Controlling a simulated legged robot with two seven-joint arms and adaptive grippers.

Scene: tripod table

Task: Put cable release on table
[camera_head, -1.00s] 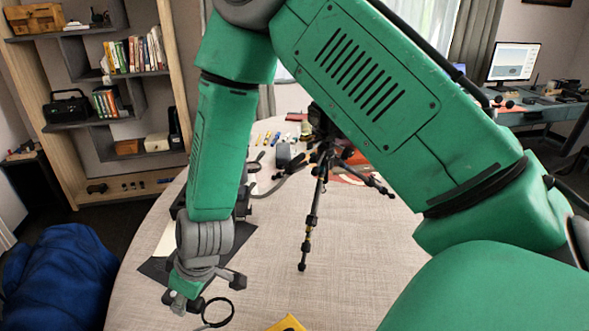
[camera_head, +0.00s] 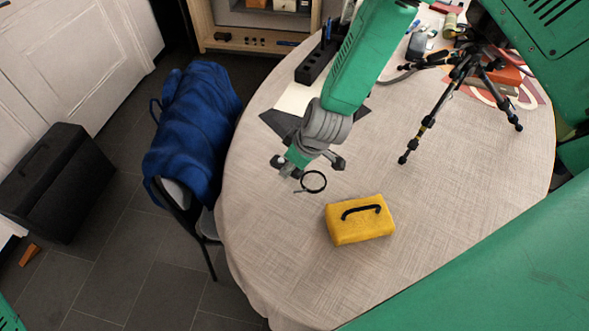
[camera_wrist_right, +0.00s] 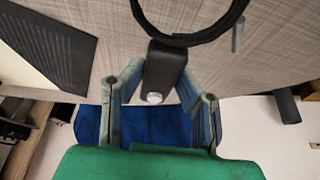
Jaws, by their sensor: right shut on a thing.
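The cable release is a small black body (camera_wrist_right: 164,70) with a silver button and a looped black cable. In the right wrist view it sits between the two fingers of my right gripper (camera_wrist_right: 160,84), which is shut on it. In the head view the cable loop (camera_head: 313,182) hangs beside my right gripper (camera_head: 292,166), over the left part of the table (camera_head: 290,235). Whether the loop touches the cloth I cannot tell. The gripper hides most of the release body in the head view. My left gripper is not in view.
A yellow case (camera_head: 358,230) with a black handle stands on the table, close to the loop. A tripod (camera_head: 435,112) stands farther right. A dark mat (camera_head: 283,122) lies behind the gripper. A blue-draped chair (camera_head: 195,125) is left of the table.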

